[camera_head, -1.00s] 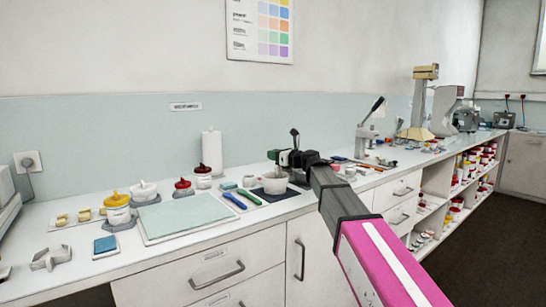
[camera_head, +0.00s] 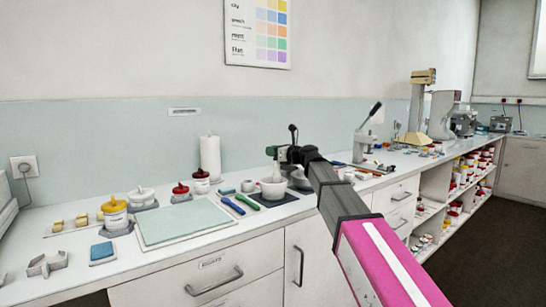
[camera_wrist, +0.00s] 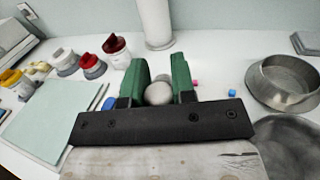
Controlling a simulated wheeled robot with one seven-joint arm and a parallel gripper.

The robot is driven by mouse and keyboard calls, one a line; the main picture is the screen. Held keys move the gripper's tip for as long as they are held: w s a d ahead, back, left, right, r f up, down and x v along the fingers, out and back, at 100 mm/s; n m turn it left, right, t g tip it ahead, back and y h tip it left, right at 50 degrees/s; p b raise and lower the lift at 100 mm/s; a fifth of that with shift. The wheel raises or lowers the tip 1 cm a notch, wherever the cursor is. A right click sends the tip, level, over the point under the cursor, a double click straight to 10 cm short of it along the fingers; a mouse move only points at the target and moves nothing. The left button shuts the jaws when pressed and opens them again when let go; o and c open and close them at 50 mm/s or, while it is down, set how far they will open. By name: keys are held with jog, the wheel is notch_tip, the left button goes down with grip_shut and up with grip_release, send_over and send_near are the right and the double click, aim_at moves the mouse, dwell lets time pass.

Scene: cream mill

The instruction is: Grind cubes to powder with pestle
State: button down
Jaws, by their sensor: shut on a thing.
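My gripper (camera_head: 279,153) is above the white mortar (camera_head: 273,188) on the counter in the head view. In the wrist view its green fingers (camera_wrist: 159,90) are shut on a pale rounded knob (camera_wrist: 158,92), the top of the pestle. In the head view the pestle's pale shaft (camera_head: 277,168) shows between gripper and mortar; I cannot tell whether its lower end touches the bowl. The mortar's inside and its contents are hidden. A pink cube (camera_wrist: 195,83) and a blue cube (camera_wrist: 231,93) lie on the counter right of the fingers in the wrist view.
A grey metal bowl (camera_wrist: 288,84) stands at the right in the wrist view. Blue (camera_head: 232,206) and green (camera_head: 247,202) tools lie left of the mortar. A pale green mat (camera_head: 185,222), red-lidded jars (camera_head: 181,194) and a paper roll (camera_head: 210,158) are further left.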

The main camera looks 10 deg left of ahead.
jog(key=shift+r, duration=2.4)
